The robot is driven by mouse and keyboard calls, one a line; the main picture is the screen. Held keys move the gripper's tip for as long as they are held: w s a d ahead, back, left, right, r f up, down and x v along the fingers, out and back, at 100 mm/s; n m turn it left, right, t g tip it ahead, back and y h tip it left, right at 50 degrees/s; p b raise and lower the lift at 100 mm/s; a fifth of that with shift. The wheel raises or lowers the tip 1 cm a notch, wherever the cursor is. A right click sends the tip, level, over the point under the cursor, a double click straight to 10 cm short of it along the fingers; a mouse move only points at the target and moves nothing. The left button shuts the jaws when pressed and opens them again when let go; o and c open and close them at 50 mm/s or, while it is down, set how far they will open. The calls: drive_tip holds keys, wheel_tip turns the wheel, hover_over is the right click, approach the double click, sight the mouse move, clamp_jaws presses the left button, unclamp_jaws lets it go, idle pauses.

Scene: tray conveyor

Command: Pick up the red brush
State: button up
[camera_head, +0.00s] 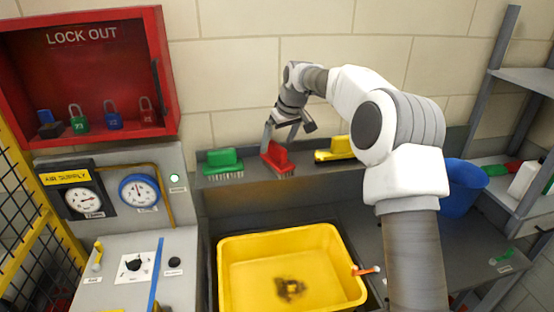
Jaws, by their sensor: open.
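The red brush (277,158) lies on the grey ledge along the wall, bristles toward the front, between a green brush (222,162) and a yellow brush (336,150). My gripper (281,144) reaches down over the red brush from above, fingers spread apart. One finger shows at the brush's left side and another part of the gripper at its upper right. I cannot tell whether the fingers touch the brush. The brush rests on the ledge.
A yellow tub (229,284) with a dark stain inside stands below the ledge. A red lock-out box (84,22) and a gauge panel (180,212) are at left. A blue bucket (460,190) and grey shelves (525,80) are at right.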

sight(275, 151)
drive_tip(key=p+x, duration=0.1)
drive_tip(key=x, duration=0.4)
drive_tip(key=shift+s, duration=0.1)
clamp_jaws()
idle(0.3)
drive_tip(key=shift+r, duration=0.1)
